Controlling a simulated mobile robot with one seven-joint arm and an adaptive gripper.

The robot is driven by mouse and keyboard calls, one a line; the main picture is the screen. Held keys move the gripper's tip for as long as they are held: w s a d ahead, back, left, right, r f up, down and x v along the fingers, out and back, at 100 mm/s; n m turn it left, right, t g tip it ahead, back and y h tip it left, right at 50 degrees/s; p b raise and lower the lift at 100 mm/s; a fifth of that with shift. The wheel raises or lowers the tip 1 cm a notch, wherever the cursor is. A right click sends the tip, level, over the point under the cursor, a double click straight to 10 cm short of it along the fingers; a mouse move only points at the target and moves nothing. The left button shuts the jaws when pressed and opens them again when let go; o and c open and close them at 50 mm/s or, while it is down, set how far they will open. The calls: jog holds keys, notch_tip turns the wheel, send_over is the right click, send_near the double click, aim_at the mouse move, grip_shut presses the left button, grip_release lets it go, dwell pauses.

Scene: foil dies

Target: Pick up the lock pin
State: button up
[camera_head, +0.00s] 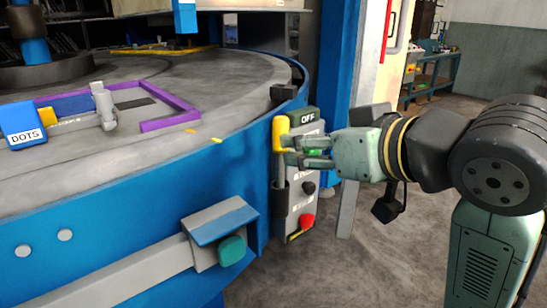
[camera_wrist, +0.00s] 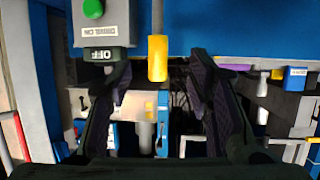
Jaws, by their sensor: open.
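My gripper (camera_wrist: 163,78) is open, with a gap visible on both sides of the handle. I cannot tell how deep the handle sits between the fingers.
The control box (camera_head: 304,205), with an OFF label, green button and red knob (camera_head: 307,221), stands close to my fingers. A blue post (camera_head: 339,80) rises behind. On the turntable (camera_head: 150,85) lie a blue DOTS block (camera_head: 22,124) and a purple frame (camera_head: 170,122).

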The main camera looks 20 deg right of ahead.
aim_at(280, 168)
jog(key=x, duration=1)
jog(key=shift+d+f, duration=0.1)
jog(key=shift+f, duration=0.1)
jog(key=shift+c, duration=0.5)
grip_shut()
